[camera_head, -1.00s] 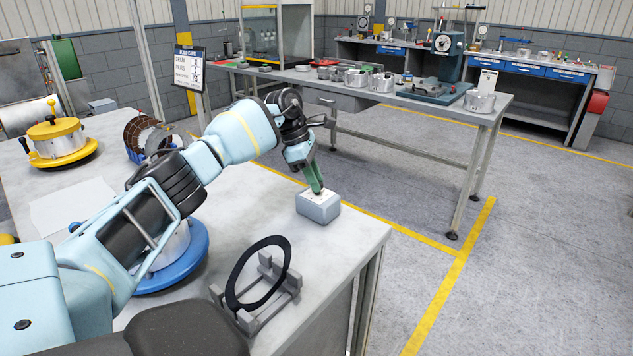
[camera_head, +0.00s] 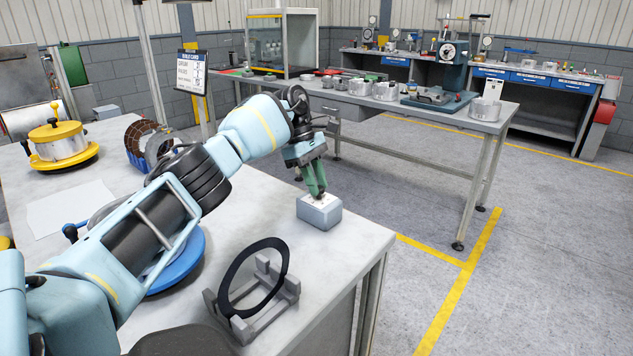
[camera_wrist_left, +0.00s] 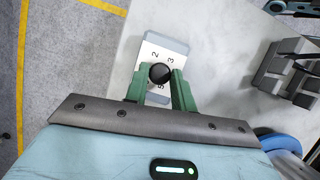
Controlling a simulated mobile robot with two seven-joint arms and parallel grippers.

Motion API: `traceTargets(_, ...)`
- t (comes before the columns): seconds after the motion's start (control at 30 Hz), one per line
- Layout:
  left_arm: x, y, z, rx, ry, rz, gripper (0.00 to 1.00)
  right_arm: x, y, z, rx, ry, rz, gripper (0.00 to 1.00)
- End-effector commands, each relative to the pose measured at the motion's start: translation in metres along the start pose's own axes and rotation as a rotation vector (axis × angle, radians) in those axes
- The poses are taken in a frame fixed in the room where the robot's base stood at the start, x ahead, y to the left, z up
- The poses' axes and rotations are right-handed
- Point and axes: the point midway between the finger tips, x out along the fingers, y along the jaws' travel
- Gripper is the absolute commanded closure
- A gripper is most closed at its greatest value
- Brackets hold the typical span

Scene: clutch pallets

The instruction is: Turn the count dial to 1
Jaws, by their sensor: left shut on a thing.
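The count dial is a small grey box (camera_head: 319,213) with a white top, near the right edge of the light table. The knob's pointer and the number 1 cannot be made out. My right gripper is not in view.
A black ring (camera_head: 252,277) stands upright in a grey holder (camera_head: 283,304) in front of the box. A blue round base (camera_head: 181,270) lies under my left arm. A yellow-topped drum (camera_head: 58,142) stands at the far left. The build card sign (camera_head: 192,72) stands behind the table.

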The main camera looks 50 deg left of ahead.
Motion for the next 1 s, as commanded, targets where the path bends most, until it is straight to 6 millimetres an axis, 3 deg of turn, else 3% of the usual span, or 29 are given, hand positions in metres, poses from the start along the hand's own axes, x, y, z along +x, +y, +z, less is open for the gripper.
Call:
traceTargets(0.17,0.000,0.000,0.000,-0.001,0.002,0.001,0.98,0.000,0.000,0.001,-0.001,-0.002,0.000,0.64)
traceTargets(0.2,0.000,0.000,0.000,-0.001,0.001,0.001,0.70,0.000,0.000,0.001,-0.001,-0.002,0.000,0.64)
traceTargets(0.33,0.000,0.000,0.000,-0.001,0.001,0.001,0.54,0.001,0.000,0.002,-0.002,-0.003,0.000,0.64)
traceTargets(0.67,-0.003,0.000,0.001,-0.001,0.000,0.002,0.54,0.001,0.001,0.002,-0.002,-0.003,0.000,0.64)
traceTargets(0.93,-0.033,0.001,0.014,-0.001,-0.001,0.003,0.54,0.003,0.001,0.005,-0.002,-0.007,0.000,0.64)
traceTargets(1.0,-0.032,-0.002,0.014,-0.001,0.001,0.000,0.54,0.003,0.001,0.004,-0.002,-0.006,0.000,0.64)
